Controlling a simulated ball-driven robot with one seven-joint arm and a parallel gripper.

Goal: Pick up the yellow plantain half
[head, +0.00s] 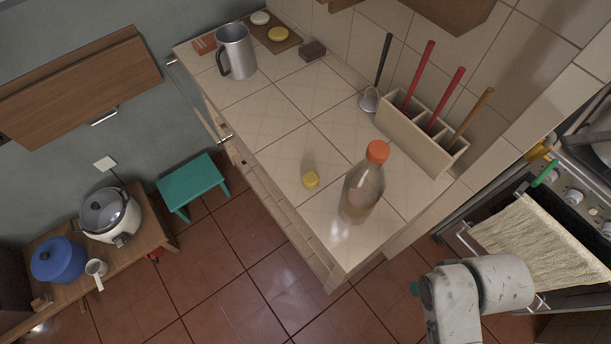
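My gripper's fingers are not in view.
A metal jug (236,52) and a brown board (271,42) with a yellow round and a white round are at the counter's far end. A holder (412,137) with several long-handled utensils stands against the wall. A teal stool (190,181) stands below.

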